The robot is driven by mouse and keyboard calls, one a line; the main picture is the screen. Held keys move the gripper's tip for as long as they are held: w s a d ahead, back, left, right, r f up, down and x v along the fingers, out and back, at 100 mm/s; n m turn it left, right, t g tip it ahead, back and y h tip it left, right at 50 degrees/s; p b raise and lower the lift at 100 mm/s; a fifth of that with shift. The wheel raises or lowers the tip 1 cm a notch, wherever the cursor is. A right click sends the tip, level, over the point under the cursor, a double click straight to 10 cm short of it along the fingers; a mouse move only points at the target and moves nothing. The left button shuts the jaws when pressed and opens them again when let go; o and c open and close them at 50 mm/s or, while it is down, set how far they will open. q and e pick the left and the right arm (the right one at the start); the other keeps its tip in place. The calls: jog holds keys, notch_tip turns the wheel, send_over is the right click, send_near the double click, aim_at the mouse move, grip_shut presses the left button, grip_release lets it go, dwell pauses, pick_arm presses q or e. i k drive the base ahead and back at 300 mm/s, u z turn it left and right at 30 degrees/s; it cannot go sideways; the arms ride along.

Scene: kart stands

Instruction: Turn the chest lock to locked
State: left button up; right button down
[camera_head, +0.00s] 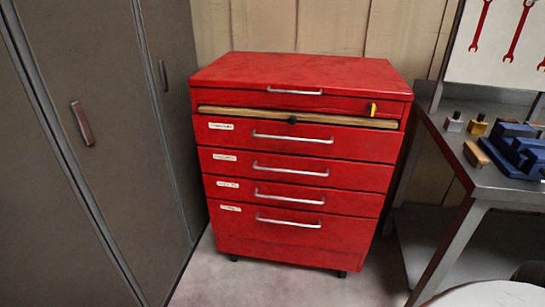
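The red tool chest (293,215) stands upright against the back wall, in the middle of the head view. A small yellow lock or key (373,109) sits at the right end of its top drawer front and looks roughly upright. It is too small to tell its exact setting. A small black knob (292,120) shows at the middle of the wooden strip under the top drawer. The drawers with silver handles look shut. Neither of my grippers is in the view.
Tall grey lockers (85,190) stand close along the left. A metal workbench (478,178) on the right holds a blue vise (518,150) and small blocks. A white round surface (490,296) shows at bottom right. The floor (270,286) before the chest is clear.

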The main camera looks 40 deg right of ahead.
aim_at(371, 107)
jog(key=u, duration=1.65)
jog(key=k, duration=1.6)
jog(key=z, duration=2.3)
